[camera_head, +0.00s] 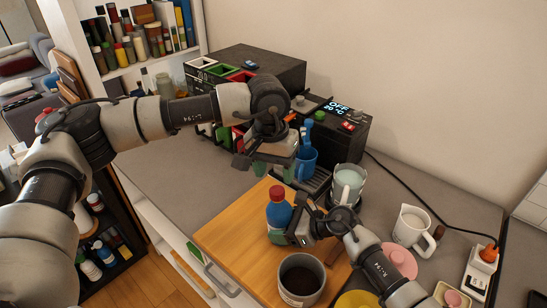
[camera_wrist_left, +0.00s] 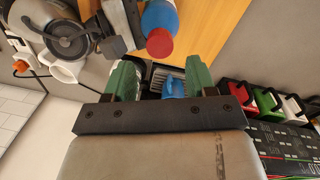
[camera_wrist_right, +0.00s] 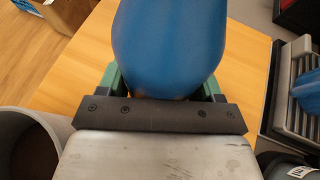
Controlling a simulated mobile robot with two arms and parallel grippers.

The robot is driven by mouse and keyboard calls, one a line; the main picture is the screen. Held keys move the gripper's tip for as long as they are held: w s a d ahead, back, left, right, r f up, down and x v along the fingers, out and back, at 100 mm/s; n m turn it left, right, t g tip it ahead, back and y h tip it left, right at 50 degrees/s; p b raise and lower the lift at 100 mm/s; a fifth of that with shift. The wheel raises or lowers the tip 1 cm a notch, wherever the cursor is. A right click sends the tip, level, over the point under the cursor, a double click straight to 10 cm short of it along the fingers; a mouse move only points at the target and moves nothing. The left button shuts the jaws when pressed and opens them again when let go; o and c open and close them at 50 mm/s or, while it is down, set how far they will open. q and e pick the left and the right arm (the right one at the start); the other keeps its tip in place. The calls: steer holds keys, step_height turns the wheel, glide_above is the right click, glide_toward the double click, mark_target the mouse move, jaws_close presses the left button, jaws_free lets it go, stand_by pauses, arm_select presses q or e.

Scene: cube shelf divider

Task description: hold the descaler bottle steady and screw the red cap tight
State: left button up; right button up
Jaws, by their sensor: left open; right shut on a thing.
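The blue descaler bottle (camera_head: 279,213) stands upright on the wooden board, with the red cap (camera_head: 277,192) on its top. How tightly the cap sits cannot be told. My right gripper (camera_head: 291,229) is shut on the bottle's body; in the right wrist view the blue bottle (camera_wrist_right: 170,45) fills the space between the green fingers. My left gripper (camera_head: 272,165) is open and empty, above and behind the bottle. In the left wrist view the red cap (camera_wrist_left: 159,42) shows beyond the gap between the green fingers (camera_wrist_left: 160,80), apart from them.
The wooden board (camera_head: 228,232) also bears a grey cup (camera_head: 302,281) near its front. A white mug (camera_head: 411,226) and a power strip (camera_head: 479,274) are at right.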

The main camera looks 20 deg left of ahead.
mark_target(277, 190)
arm_select(q)
steer(key=shift+d+f, duration=0.15)
steer(key=shift+f, duration=1.25)
steer(key=shift+d+f, duration=0.1)
steer(key=shift+f, duration=1.3)
